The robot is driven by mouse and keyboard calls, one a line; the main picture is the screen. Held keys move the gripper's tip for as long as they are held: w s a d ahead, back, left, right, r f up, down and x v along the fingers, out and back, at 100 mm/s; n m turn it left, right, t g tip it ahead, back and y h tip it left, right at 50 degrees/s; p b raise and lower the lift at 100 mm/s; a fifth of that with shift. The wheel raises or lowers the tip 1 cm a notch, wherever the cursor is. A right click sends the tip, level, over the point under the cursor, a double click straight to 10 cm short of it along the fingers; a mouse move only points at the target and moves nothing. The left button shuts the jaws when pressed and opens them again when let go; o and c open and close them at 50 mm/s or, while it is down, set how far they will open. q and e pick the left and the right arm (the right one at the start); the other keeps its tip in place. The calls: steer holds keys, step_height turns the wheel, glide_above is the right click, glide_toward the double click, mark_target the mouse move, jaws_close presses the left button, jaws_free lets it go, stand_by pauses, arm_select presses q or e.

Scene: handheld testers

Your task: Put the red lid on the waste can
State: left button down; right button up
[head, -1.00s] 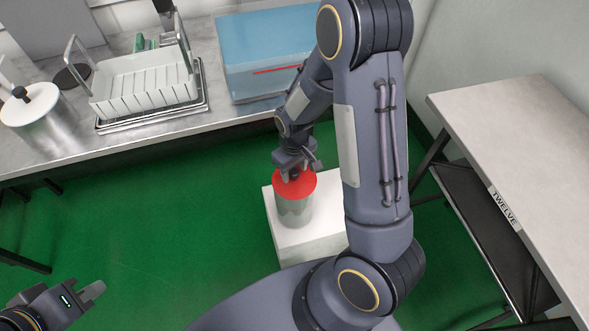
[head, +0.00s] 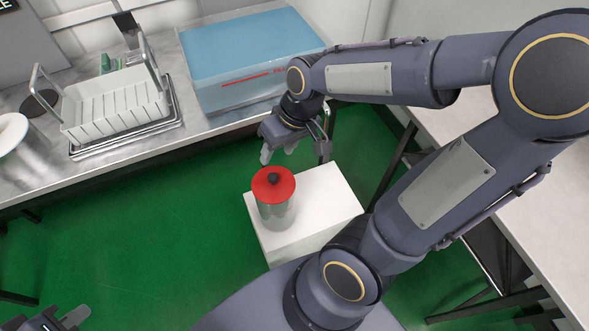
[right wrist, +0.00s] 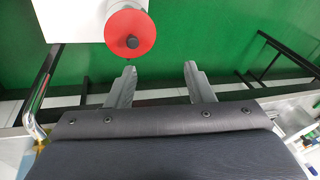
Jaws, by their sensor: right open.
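The red lid (head: 262,187) with its dark knob lies on top of the silver waste can (head: 277,214), which stands upright on a white block. In the right wrist view the lid (right wrist: 124,24) is round and covers most of the can. My right gripper (head: 279,154) is open and empty, above and behind the lid, apart from it. Its two spread fingers also show in the right wrist view (right wrist: 161,68), with the lid beyond the left one. My left gripper (head: 74,318) is at the bottom left edge, mostly cut off, far from the can.
The white block (head: 325,200) stands on the green floor. Behind are a metal counter (head: 200,128), a white dish rack (head: 115,108), a blue-topped bin (head: 250,60) and a metal container with a white top (head: 12,130). A pale table (head: 540,210) is at right. Floor to the left is clear.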

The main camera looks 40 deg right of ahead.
steer(key=s+a+r+t, duration=0.1)
steer(key=s+r, duration=0.1)
steer(key=s, duration=0.3)
steer(key=s+a+r+m+t+y, duration=0.1)
steer(key=s+a+r+t, duration=0.1)
steer(key=s, duration=0.3)
steer(key=shift+s+r, duration=0.15)
steer(key=shift+r, duration=0.5)
steer(key=shift+d, duration=0.1)
step_height(320, 180, up, 13)
steer(key=p, duration=1.2)
steer(key=shift+p, duration=0.4)
steer(key=shift+f, duration=0.1)
